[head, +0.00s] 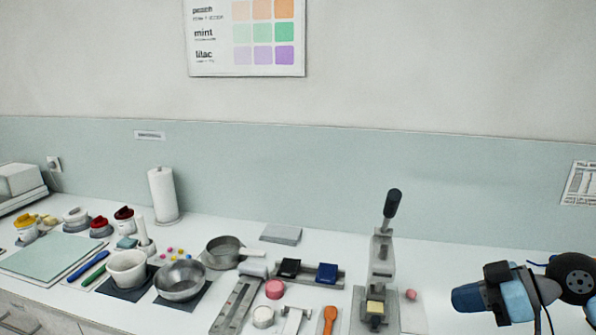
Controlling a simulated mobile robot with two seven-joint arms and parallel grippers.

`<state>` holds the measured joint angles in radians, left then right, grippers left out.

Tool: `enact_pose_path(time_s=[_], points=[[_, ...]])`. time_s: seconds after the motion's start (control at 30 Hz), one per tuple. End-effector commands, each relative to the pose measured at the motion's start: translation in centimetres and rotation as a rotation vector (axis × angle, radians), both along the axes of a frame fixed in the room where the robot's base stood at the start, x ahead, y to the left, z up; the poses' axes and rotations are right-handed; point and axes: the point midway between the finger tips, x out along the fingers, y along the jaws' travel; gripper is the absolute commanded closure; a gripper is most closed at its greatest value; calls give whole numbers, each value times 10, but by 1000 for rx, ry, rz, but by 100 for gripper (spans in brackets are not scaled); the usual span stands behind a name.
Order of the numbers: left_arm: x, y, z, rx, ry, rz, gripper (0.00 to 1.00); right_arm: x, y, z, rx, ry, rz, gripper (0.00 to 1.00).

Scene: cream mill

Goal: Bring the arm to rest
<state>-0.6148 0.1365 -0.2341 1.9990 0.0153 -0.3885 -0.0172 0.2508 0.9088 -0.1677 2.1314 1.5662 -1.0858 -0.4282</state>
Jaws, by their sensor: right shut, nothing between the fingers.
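My right gripper (466,298) shows at the lower right, blue and black, on my right arm (515,295), which comes in from the right edge. It is shut and empty, and appears to the right of the hand press. My left gripper is not in view.
A hand press (381,260) with a raised black handle stands left of my right gripper, with a small pink ball (410,295) beside it. A mortar (127,268), a metal bowl (180,281), a sieve (222,251) and a paper towel roll (162,195) stand further left. The counter behind my gripper looks clear.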

Motion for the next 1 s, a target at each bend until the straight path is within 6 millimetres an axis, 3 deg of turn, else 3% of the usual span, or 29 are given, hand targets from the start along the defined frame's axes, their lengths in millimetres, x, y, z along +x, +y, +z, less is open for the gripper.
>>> enact_pose_path(time_s=[0.17, 0.27, 0.4, 0.5, 0.6, 0.73, 0.83, 1.0], points=[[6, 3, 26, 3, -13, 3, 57, 4, 19, -80, 39, 31, -206, 100], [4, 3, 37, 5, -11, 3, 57, -9, 31, -136, 45, 41, -352, 100], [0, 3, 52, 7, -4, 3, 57, -51, 51, -206, 27, 41, -543, 100], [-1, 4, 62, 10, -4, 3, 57, -93, 67, -244, -1, 32, -650, 100], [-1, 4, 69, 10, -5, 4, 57, -132, 82, -267, -35, 18, -721, 100], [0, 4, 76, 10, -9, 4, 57, -169, 96, -282, -71, 0, -766, 100], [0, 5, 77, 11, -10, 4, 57, -182, 101, -287, -86, -9, -779, 100], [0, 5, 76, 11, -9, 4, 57, -185, 103, -289, -93, -16, -781, 100]])
